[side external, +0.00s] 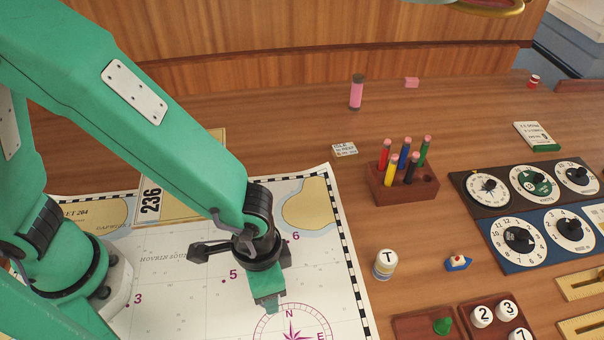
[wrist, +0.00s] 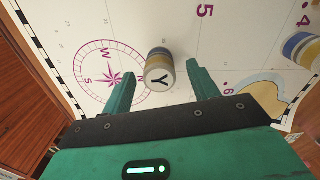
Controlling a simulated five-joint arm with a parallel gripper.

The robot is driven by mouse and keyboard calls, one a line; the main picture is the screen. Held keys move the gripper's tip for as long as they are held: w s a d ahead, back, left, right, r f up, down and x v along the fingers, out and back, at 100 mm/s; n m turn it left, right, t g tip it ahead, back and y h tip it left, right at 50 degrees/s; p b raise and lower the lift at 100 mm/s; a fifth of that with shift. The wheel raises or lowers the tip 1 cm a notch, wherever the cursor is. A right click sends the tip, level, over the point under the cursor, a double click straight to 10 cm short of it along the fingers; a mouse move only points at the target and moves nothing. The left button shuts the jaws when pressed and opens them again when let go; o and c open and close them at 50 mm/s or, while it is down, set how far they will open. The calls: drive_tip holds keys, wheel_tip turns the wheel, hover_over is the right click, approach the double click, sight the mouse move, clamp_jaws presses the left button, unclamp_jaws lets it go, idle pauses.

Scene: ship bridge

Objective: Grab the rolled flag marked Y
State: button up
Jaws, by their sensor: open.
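The rolled flag marked Y (wrist: 159,66) is a short cylinder with blue, yellow and pale bands and a white end bearing a black Y. In the wrist view it is on the chart between the two green fingers of my gripper (wrist: 160,70), with a gap on each side. In the side view my gripper (side external: 268,303) is low over the chart near the compass rose, and I cannot make out the Y flag there. A rolled flag marked T (side external: 384,264) stands upright on the desk, right of the chart.
The chart (side external: 190,300) covers the desk under my arm. Another banded roll (wrist: 301,48) shows at the right of the wrist view.

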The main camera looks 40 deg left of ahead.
drive_tip(key=shift+f, duration=1.45)
drive_tip(key=c, duration=1.1)
